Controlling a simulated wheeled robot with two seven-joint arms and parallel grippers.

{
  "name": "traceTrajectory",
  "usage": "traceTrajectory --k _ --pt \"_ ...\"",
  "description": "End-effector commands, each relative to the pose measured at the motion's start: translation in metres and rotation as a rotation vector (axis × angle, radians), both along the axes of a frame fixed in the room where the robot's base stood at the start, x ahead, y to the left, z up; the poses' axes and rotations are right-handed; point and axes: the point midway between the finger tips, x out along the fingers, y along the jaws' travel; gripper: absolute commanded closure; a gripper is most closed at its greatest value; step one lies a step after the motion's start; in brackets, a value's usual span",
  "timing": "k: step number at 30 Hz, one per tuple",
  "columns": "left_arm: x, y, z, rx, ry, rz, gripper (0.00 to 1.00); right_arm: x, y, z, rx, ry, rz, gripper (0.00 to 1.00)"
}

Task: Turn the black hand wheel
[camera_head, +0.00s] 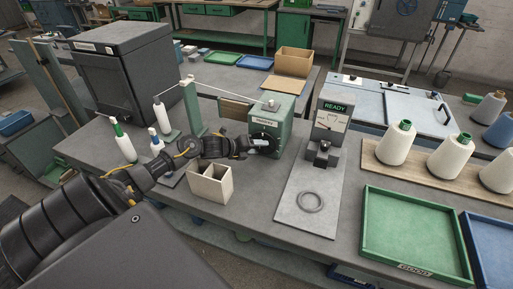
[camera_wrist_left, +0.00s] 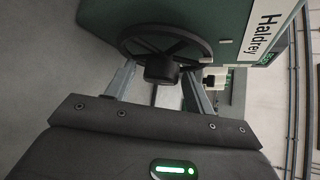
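The black hand wheel (camera_head: 263,138) is on the front of the green winder box (camera_head: 284,109), partly hidden by my left gripper in the head view. My left gripper (camera_head: 243,147) is right in front of the wheel. Its two fingers (camera_wrist_left: 158,72) are spread on either side of the hub, with small gaps that look clear; contact with the spokes or rim cannot be told. My right gripper is not in view.
An open cream box (camera_head: 210,187) stands below my left forearm. A green tray (camera_head: 412,228) lies farther right.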

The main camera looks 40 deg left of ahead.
Motion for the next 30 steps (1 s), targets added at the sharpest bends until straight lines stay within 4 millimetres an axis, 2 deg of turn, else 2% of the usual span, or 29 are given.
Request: traceTrajectory --k 1,9,20,30 --pt "-0.0001 0.0001 0.0001 0.000 0.000 0.000 0.54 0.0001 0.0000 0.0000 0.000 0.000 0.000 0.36" --pt "-0.0001 0.0004 0.0002 0.000 -0.001 0.001 0.86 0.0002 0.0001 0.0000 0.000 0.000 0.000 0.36" --pt "0.0004 0.0003 0.0023 0.070 0.023 0.000 0.86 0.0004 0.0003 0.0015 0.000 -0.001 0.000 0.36" --pt "0.0017 -0.0030 0.0060 0.324 0.109 0.000 0.86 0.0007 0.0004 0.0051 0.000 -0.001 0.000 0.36"
